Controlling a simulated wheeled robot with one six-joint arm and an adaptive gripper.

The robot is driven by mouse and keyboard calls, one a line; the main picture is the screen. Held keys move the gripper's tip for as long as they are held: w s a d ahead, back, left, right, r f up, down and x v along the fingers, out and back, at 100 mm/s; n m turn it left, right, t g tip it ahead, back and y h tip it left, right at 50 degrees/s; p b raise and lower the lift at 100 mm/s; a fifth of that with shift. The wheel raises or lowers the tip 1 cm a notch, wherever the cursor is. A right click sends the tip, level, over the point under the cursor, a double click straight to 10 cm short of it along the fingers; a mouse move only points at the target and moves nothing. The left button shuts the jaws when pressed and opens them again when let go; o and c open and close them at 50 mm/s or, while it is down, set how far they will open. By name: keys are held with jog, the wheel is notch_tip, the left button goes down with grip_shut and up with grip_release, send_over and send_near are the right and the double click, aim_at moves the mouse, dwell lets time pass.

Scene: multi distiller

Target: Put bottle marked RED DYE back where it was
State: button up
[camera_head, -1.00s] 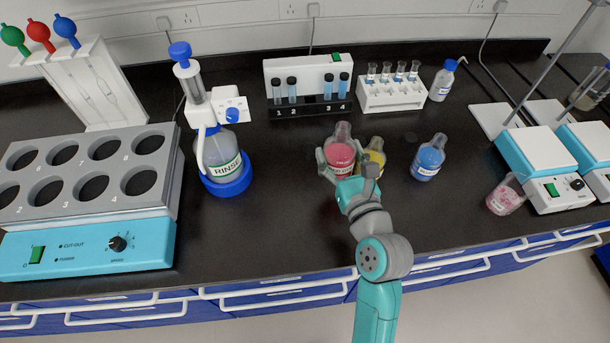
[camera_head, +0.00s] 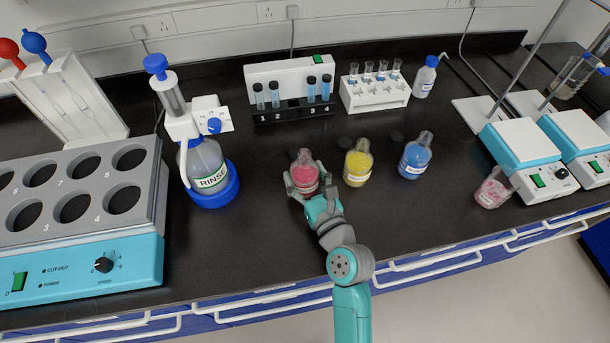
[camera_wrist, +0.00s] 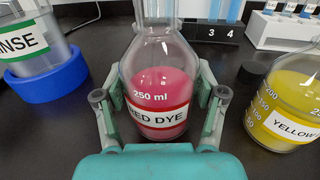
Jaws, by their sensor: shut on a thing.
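The bottle marked RED DYE (camera_head: 303,174) is clear glass with red liquid and a red-edged label. In the wrist view the bottle (camera_wrist: 158,85) stands upright between the fingers of my gripper (camera_wrist: 160,112). My gripper (camera_head: 305,188) is shut on it, with a finger on each side. In the head view it is left of the yellow bottle and right of the RINSE bottle. I cannot tell whether its base touches the bench.
The yellow bottle (camera_head: 357,163) and blue bottle (camera_head: 415,157) stand to the right. The RINSE bottle (camera_head: 207,166) sits in a blue base at left. Dark caps (camera_head: 396,136) lie behind the bottles. A vial rack (camera_head: 290,92) is at the back. The bench in front is clear.

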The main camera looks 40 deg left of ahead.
jog(key=shift+f, duration=0.3)
jog(key=shift+f, duration=0.1)
jog(key=o, duration=1.6)
jog(key=shift+f, duration=0.1)
jog(key=shift+c, duration=0.2)
jog(key=shift+d, duration=0.15)
jog(key=v, duration=1.2)
jog(key=shift+s, duration=0.1)
